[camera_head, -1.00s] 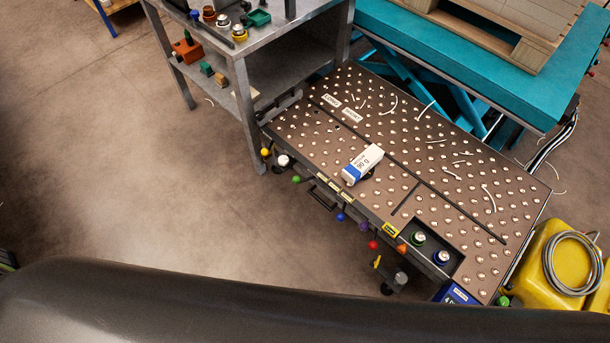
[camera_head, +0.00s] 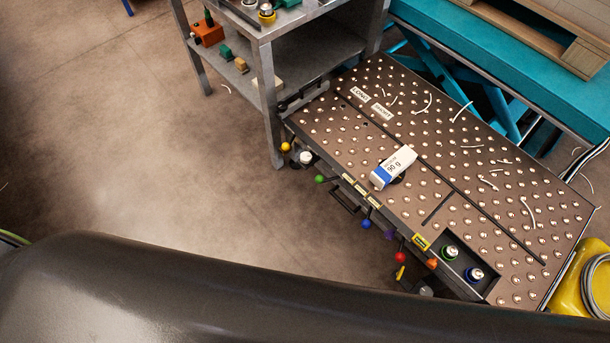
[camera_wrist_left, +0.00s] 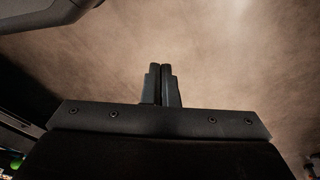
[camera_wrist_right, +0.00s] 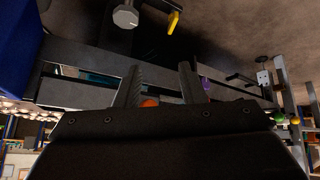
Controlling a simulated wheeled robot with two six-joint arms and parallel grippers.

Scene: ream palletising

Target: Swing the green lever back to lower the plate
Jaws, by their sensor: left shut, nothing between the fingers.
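The green lever knob (camera_head: 320,179) sticks out from the front edge of the ball-studded table (camera_head: 440,207), between a yellow knob (camera_head: 286,147) and a blue knob (camera_head: 366,224). A green knob (camera_wrist_right: 295,121) also shows at the right of the right wrist view. My left gripper (camera_wrist_left: 160,68) is shut and empty over bare floor. My right gripper (camera_wrist_right: 160,75) has its fingers apart, with an orange knob (camera_wrist_right: 150,103) seen low between them and a purple knob (camera_wrist_right: 206,84) beside them. Neither gripper shows in the head view. I cannot tell which part is the plate.
A blue and white carton (camera_head: 393,167) lies on the table. Red (camera_head: 400,257) and orange (camera_head: 432,264) knobs line the same edge. A grey shelf bench (camera_head: 272,95) stands at the table's left end, and a teal lift (camera_head: 500,65) stands behind. Open floor lies at left.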

